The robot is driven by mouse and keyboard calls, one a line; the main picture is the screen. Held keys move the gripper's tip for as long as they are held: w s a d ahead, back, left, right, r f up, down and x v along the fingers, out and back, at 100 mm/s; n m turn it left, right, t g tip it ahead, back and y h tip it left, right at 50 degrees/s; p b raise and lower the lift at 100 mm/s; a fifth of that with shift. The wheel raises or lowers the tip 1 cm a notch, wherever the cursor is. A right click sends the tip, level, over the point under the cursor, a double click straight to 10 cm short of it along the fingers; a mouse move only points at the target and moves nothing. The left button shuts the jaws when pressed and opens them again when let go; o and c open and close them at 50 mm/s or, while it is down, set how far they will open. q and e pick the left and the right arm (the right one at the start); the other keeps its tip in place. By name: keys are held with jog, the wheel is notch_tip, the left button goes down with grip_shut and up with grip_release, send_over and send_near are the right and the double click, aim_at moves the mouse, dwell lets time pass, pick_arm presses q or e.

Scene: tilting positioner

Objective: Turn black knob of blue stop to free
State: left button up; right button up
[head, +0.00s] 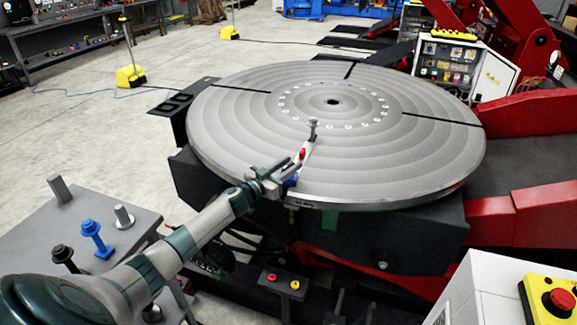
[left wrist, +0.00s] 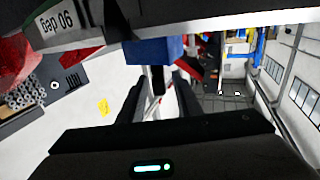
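The blue stop (head: 291,182) sits at the near rim of the round grey turntable (head: 420,165); it shows as a blue block at the top middle of the left wrist view (left wrist: 155,50). A black knob (left wrist: 158,80) hangs below the blue block in that view. My left gripper (head: 284,172) is at the rim beside the blue stop. In the left wrist view its two dark fingers (left wrist: 158,92) are apart, one on each side of the knob, with gaps visible; contact cannot be told. The knob is hidden in the head view. My right gripper is not in view.
A red knob (head: 302,153) and a grey bolt (head: 313,129) stand on the turntable near my gripper. A control box with a red button (head: 560,299) is at lower right.

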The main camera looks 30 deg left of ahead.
pick_arm(q)
grip_shut()
jog(key=shift+d+r+n+y+p, duration=0.15)
jog(key=shift+n+y+p, duration=0.25)
jog(key=shift+y, duration=0.3)
jog(key=shift+n+y, duration=0.6)
jog(key=shift+y, duration=0.2)
jog(key=y, duration=0.1)
jog(key=n+y, duration=0.1)
jog(key=shift+f+n+y+b, duration=0.2)
jog(key=shift+n+y+b, duration=0.1)
jog(key=shift+y, duration=0.1)
jog(key=shift+w+n+g+y+b, duration=0.1)
jog(key=shift+n+g+y+b, duration=0.2)
jog(key=shift+n+y+b, duration=0.55)
jog(key=shift+a+n+y+b, duration=0.25)
jog(key=shift+y+b, duration=0.1)
jog(key=shift+y, duration=0.4)
